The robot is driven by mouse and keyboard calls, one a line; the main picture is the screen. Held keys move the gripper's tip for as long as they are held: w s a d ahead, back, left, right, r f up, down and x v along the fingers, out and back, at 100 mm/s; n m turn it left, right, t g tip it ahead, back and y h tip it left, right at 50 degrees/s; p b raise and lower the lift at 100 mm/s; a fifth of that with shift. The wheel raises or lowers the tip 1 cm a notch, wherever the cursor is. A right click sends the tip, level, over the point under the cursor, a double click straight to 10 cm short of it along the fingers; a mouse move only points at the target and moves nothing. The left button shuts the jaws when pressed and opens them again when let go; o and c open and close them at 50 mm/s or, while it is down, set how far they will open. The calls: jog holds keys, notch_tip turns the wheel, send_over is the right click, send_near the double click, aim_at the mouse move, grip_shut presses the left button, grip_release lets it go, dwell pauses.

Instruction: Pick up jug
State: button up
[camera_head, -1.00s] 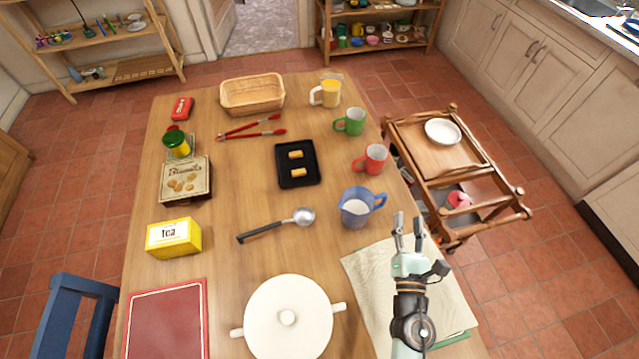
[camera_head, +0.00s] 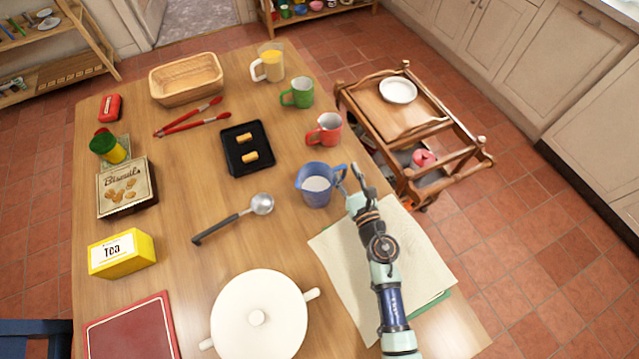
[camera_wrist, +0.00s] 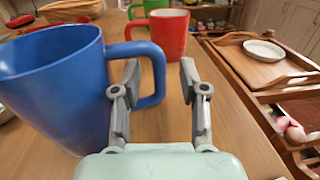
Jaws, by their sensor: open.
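The blue jug (camera_head: 318,190) stands upright on the wooden table near its right edge, with something whitish inside. Its handle faces right, toward my gripper (camera_head: 349,181). In the wrist view the jug (camera_wrist: 55,90) fills the left side. The outer bar of its handle (camera_wrist: 157,72) shows between the two fingers of my gripper (camera_wrist: 160,80). The left finger overlaps the handle's opening; the right finger is clear on the far right of the handle. My gripper is open and not closed on the handle. I cannot tell whether a finger touches it.
A red mug (camera_head: 325,130) and a green mug (camera_head: 298,93) stand behind the jug. A ladle (camera_head: 235,217) lies to its left, and a white lidded pot (camera_head: 258,312) stands in front. A cloth (camera_head: 395,258) lies under my arm. A wooden trolley (camera_head: 400,118) stands right of the table.

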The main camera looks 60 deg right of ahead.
jog(key=shift+f, duration=0.1)
jog(key=shift+c, duration=0.2)
grip_shut()
jog(key=shift+r, duration=0.25)
notch_tip(320, 180, up, 20)
jog(key=p, duration=1.7)
jog(key=shift+f, duration=0.2)
jog(key=shift+w, duration=0.1)
